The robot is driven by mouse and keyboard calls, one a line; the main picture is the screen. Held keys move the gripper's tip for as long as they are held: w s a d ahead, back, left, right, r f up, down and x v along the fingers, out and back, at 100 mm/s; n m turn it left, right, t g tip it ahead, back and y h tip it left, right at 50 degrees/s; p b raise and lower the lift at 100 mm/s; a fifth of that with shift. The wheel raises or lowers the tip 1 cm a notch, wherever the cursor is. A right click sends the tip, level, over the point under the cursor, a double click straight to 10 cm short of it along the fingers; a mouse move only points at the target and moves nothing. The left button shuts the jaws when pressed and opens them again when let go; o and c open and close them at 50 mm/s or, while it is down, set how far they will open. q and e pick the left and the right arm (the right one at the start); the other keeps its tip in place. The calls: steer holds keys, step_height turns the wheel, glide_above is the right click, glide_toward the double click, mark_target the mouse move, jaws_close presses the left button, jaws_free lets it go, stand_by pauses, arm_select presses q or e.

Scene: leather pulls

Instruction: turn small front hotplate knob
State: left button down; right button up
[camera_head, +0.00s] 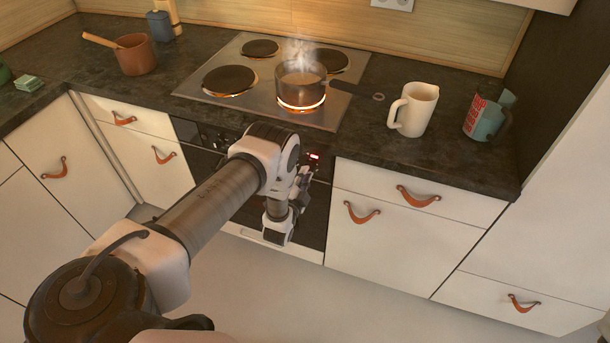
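A dark oven front (315,215) with a control strip sits below the cooktop (337,88). Dark knobs (218,141) show dimly at the strip's left, and a red display (314,156) is lit at its right. My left arm hides the strip between them, so I cannot tell which knob serves the small front hotplate. The front right hotplate (301,106) glows orange under a steaming saucepan (302,84). My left gripper (303,184) is in front of the oven, just below the display; its fingers are too small and covered to read. My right gripper is out of view.
The saucepan's dark handle (352,88) points right. A cream pitcher (414,110) and a teal mug (485,118) stand on the counter to the right. A copper pot (134,55) stands left. Drawers with leather pulls (361,213) flank the oven.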

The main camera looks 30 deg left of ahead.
arm_select(q)
steer(key=shift+n+b, duration=0.3)
steer(key=shift+n, duration=0.1)
steer(key=shift+n+b, duration=2.7)
steer(key=shift+n, duration=2.8)
steer(key=c, duration=1.2)
jaws_free()
